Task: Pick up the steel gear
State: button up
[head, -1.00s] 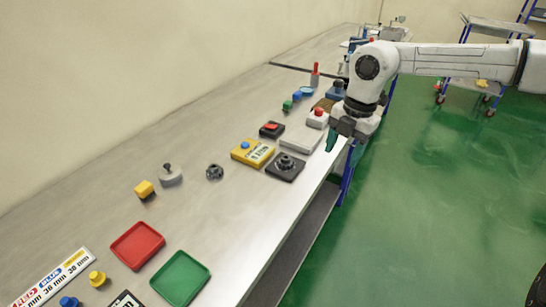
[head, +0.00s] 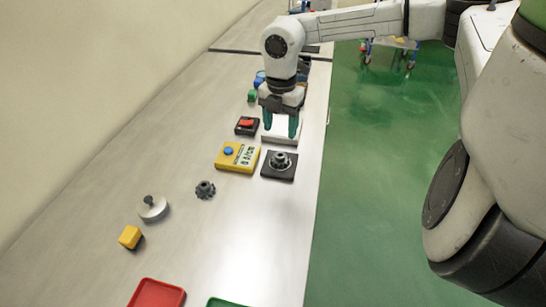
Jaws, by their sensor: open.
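A small dark grey gear (head: 205,189) lies alone on the steel-coloured bench. A second dark toothed part (head: 280,159) sits on a black square plate (head: 270,173) near the bench's right edge. I cannot tell by colour which is the steel gear. My gripper (head: 281,132) points down with its two teal fingers apart and empty. It hangs over a white box, beyond the black plate and apart from both toothed parts. The fingers hide part of the white box.
A yellow box with a blue button (head: 238,157) stands left of the black plate. Nearby are a black box with a red switch (head: 247,125) and the white box (head: 280,141). A grey knobbed weight (head: 153,209), yellow block (head: 130,237) and red tray (head: 158,293) are nearer.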

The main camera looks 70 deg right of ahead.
aim_at(280, 155)
notch_tip(280, 155, down, 3)
jog(key=shift+w+f, duration=0.1)
jog(key=shift+f, duration=0.05)
jog(key=shift+s+a+f+p, duration=0.1)
jog(key=shift+f+p, duration=0.4)
jog(key=shift+f, duration=0.9)
jog(key=shift+s+a+f+p, duration=0.1)
jog(key=shift+f+p, duration=0.4)
jog(key=shift+f, duration=0.85)
grip_shut()
